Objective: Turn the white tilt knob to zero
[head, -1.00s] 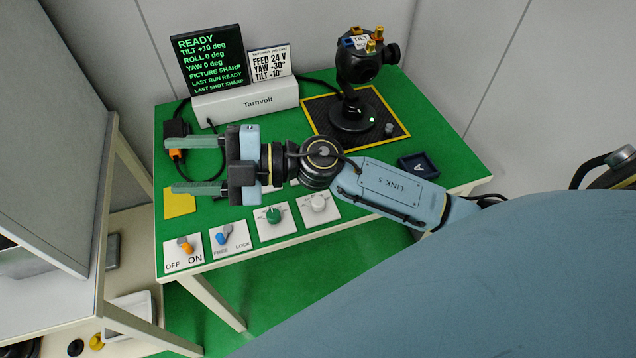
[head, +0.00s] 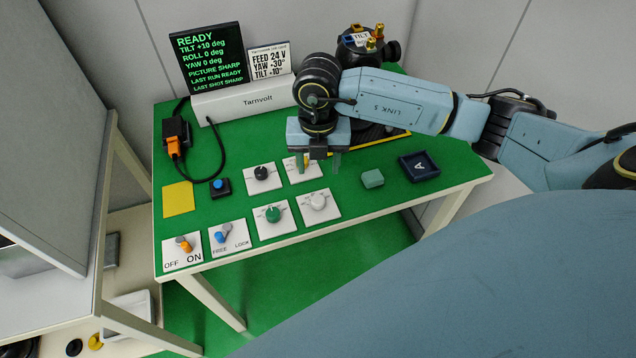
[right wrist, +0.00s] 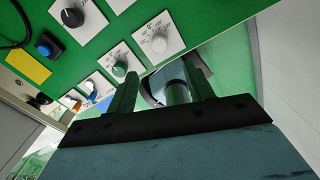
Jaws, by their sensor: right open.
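The white knob (head: 318,201) sits on a square white dial plate at the right of the front row on the green table. It also shows in the right wrist view (right wrist: 159,43), with a scale around it; I cannot read its pointer exactly. The screen (head: 207,58) reads TILT +10 deg, ROLL 0 and YAW 0. My right gripper (head: 321,162) is open and empty, pointing down behind the white knob, over the plate with a yellow knob, which it partly hides. In the right wrist view its fingers (right wrist: 160,70) are apart, with the white knob beyond them. My left gripper is not seen.
A green knob (head: 273,214), black knob (head: 262,173), blue button (head: 219,187) and two toggle switches stand left. A small green block (head: 372,178) and a dark tray marked A (head: 419,167) lie right. The gimbal camera (head: 367,42) stands behind my arm.

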